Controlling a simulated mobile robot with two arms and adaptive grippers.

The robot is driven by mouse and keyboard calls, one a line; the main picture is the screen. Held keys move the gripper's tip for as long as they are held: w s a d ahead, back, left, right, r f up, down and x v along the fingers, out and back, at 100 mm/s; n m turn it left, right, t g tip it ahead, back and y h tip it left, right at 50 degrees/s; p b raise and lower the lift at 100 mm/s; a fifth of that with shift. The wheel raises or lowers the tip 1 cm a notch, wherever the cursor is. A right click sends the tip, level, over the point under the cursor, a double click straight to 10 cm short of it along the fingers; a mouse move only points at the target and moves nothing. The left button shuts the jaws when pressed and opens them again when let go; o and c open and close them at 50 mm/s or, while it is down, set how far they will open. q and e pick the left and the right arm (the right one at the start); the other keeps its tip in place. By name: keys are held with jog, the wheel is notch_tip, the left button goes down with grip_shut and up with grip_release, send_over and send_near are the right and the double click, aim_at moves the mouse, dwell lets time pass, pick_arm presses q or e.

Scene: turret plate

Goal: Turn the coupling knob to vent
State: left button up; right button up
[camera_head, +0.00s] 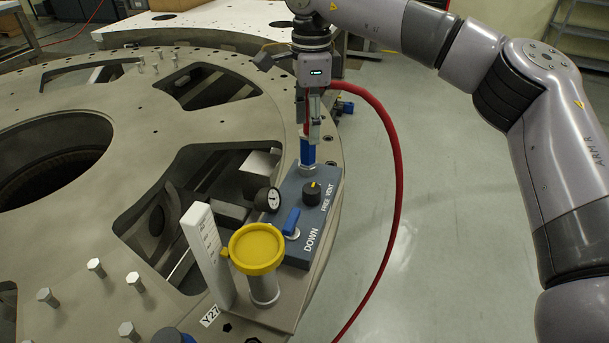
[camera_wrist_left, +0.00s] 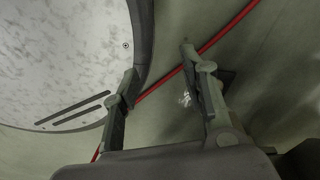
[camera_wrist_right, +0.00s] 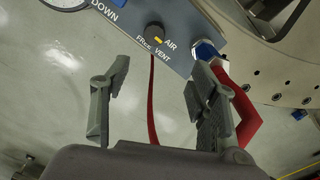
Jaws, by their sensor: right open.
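The black coupling knob (camera_head: 312,193) with a yellow pointer mark sits on the blue-grey panel (camera_head: 293,248), near the words FREE and VENT. The knob also shows in the right wrist view (camera_wrist_right: 154,31), ringed by AIR, FREE and VENT; I cannot tell exactly which word its mark meets. My right gripper (camera_head: 314,132) points down over the panel's far end, by the blue coupling (camera_head: 308,152). In its wrist view the right gripper (camera_wrist_right: 160,85) is open and empty, with the knob ahead between its fingers. My left gripper (camera_wrist_left: 160,72) is open and empty, away from the panel.
A red hose (camera_head: 399,165) arcs beside my right gripper and runs close to its finger in the wrist view. A blue lever (camera_head: 291,221), a gauge (camera_head: 268,199), a yellow-capped post (camera_head: 257,247) and a white upright plate (camera_head: 205,245) crowd the near side. Open floor lies right.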

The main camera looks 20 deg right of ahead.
send_over(312, 187)
notch_tip(312, 187, down, 5)
notch_tip(312, 187, down, 4)
jog(key=shift+f+p, duration=0.1)
jog(key=shift+p, duration=0.55)
notch_tip(312, 187, down, 5)
jog(key=shift+s+r+p, duration=0.15)
jog(key=shift+p, duration=0.25)
notch_tip(312, 187, down, 2)
jog(key=shift+f, duration=0.4)
jog(key=c, duration=1.2)
pick_arm(q)
jog(key=shift+g, duration=0.3)
jog(key=s+r, duration=0.1)
jog(key=s, duration=0.1)
jog(key=s+r, duration=0.1)
jog(key=s, duration=0.1)
jog(key=shift+r, duration=0.15)
pick_arm(e)
jog(key=shift+o, duration=0.2)
